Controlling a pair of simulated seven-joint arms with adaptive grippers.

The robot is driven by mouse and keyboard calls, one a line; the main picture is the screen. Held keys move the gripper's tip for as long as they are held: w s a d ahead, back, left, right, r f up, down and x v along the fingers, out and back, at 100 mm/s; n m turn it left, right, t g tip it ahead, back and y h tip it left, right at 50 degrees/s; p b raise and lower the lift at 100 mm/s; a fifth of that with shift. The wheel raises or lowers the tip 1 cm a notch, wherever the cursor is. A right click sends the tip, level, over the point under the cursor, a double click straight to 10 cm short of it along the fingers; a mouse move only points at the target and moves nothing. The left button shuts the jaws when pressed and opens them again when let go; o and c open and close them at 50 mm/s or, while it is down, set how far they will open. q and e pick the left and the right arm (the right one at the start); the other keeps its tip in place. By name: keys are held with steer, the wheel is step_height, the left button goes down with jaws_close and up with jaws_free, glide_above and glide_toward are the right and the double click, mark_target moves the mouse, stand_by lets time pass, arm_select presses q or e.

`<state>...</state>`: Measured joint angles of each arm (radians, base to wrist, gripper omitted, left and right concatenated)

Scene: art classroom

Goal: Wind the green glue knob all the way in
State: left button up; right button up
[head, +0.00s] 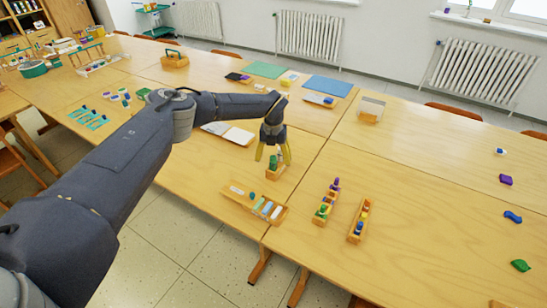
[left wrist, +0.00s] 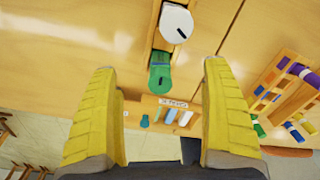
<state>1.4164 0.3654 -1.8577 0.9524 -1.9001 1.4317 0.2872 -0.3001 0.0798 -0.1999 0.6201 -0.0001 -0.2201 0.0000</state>
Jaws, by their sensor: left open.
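A small wooden stand (head: 273,174) holds a green piece (head: 274,161), which looks like the green glue knob, near the table's front middle. In the left wrist view the green piece (left wrist: 160,74) lies between the finger pads, and a white rounded piece (left wrist: 176,23) with a dark slot sits above it in the picture. My left gripper (head: 273,154) points down over the stand with its yellow fingers spread. In the left wrist view its fingers (left wrist: 160,72) show a gap on both sides of the green piece. My right gripper is not in view.
A labelled wooden tray (head: 236,200) with several glue sticks lies just in front of the stand. Two wooden racks with coloured pieces, one left (head: 318,220) and one right (head: 353,239), stand to the right.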

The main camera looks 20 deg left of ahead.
arm_select(q)
steer(key=shift+r, duration=0.15)
steer(key=shift+r, duration=2.85)
